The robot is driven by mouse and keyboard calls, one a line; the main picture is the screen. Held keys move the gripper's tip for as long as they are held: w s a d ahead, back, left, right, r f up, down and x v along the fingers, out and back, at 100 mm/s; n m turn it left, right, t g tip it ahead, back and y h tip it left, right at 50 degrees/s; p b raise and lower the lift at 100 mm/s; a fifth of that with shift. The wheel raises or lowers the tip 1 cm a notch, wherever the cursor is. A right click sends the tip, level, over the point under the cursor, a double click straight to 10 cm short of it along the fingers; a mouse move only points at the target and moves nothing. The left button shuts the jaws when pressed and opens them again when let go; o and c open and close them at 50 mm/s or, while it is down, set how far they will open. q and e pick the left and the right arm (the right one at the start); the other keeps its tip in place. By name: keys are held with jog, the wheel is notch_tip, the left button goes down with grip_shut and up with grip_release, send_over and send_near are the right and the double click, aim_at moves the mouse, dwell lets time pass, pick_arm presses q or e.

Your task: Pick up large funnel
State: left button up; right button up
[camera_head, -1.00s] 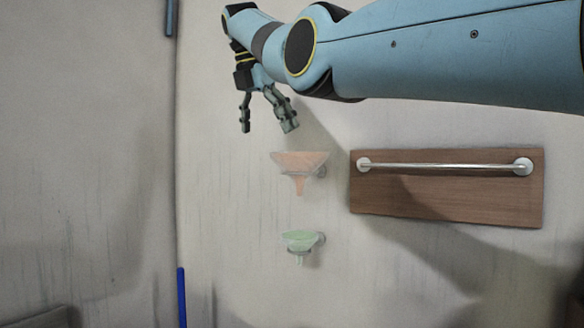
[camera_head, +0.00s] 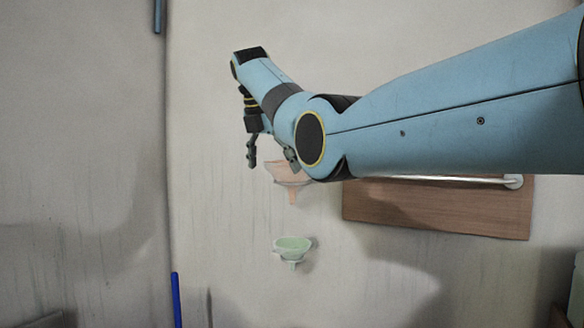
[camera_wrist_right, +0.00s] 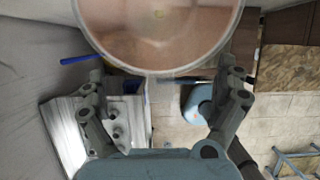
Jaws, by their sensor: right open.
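The large funnel (camera_head: 287,172) is orange-pink and translucent, held at the wall with its spout down. My right arm partly covers its right side in the head view. My right gripper (camera_head: 271,160) is open beside and slightly above it, with one finger close to its rim. In the right wrist view the wide round mouth of the large funnel (camera_wrist_right: 158,35) fills the top middle. My left gripper is not in view.
A smaller green funnel (camera_head: 292,246) hangs on the wall below the large one. A brown wooden board (camera_head: 440,212) with a metal rail (camera_head: 512,182) is at the right, partly behind my arm. A blue pole (camera_head: 177,300) stands at lower left. The wall left of the funnels is clear.

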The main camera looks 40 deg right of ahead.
jog(key=shift+d+f, duration=0.15)
jog(key=shift+f, duration=0.25)
jog(key=shift+c, duration=0.4)
grip_shut()
dwell(0.6)
